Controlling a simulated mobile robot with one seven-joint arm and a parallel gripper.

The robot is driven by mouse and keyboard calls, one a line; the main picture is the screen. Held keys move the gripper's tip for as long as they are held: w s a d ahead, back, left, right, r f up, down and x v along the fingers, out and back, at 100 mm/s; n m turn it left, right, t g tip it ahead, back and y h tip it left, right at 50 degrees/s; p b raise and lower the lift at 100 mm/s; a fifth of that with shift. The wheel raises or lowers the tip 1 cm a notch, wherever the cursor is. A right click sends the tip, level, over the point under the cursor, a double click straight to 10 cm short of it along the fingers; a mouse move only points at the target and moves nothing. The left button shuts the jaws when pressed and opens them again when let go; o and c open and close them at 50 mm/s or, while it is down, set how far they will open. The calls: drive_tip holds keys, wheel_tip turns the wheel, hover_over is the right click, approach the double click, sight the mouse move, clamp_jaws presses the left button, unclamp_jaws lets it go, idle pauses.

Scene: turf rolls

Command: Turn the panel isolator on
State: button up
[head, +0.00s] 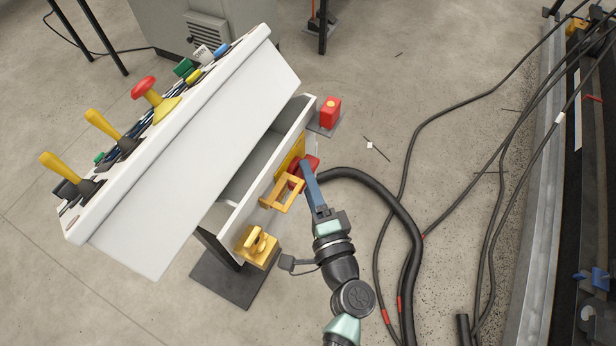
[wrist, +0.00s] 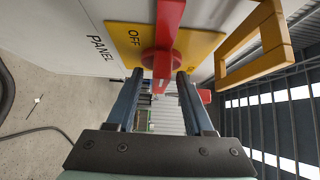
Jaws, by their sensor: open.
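The panel isolator is a red rotary handle (wrist: 168,30) on a yellow plate (wrist: 125,38) marked OFF, with PANEL lettered beside it. In the head view the red handle (head: 313,161) shows at the front of the white console, partly behind my gripper. My gripper (wrist: 160,80) is open, with one blue finger on each side of the handle's near end. In the head view my gripper (head: 307,171) reaches up to the plate from the lower right. Whether the fingers touch the handle is hard to tell.
A yellow drawer-like pull (head: 270,203) sits close beside the isolator and also shows in the wrist view (wrist: 232,72). A yellow device (head: 257,246) and a red box (head: 330,112) flank the console. Thick black cables (head: 412,225) lie on the floor to the right.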

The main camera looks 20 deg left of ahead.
clamp_jaws()
drive_tip(key=shift+r+p, duration=0.1)
drive_tip(key=shift+p, duration=0.2)
drive_tip(key=m+g+h+p, duration=0.1)
drive_tip(key=m+g+p, duration=0.1)
drive_tip(key=p, duration=0.5)
drive_tip(key=m+g+h+p, duration=0.1)
drive_tip(key=m+g+p, duration=0.1)
drive_tip(key=g+p, duration=0.2)
drive_tip(key=r+m+g+h+p, duration=0.1)
drive_tip(key=m+g+p, duration=0.1)
drive_tip(key=p, duration=0.7)
drive_tip(key=shift+w+r+m+g+p, duration=0.1)
drive_tip(key=shift+w+m+g+p, duration=0.25)
drive_tip(key=shift+w+m+g, duration=0.2)
drive_tip(key=shift+m+g, duration=0.45)
drive_tip(key=shift+g, duration=0.6)
drive_tip(key=shift+m+g+b, duration=0.5)
drive_tip(key=shift+g+b, duration=0.2)
drive_tip(key=shift+g, duration=0.1)
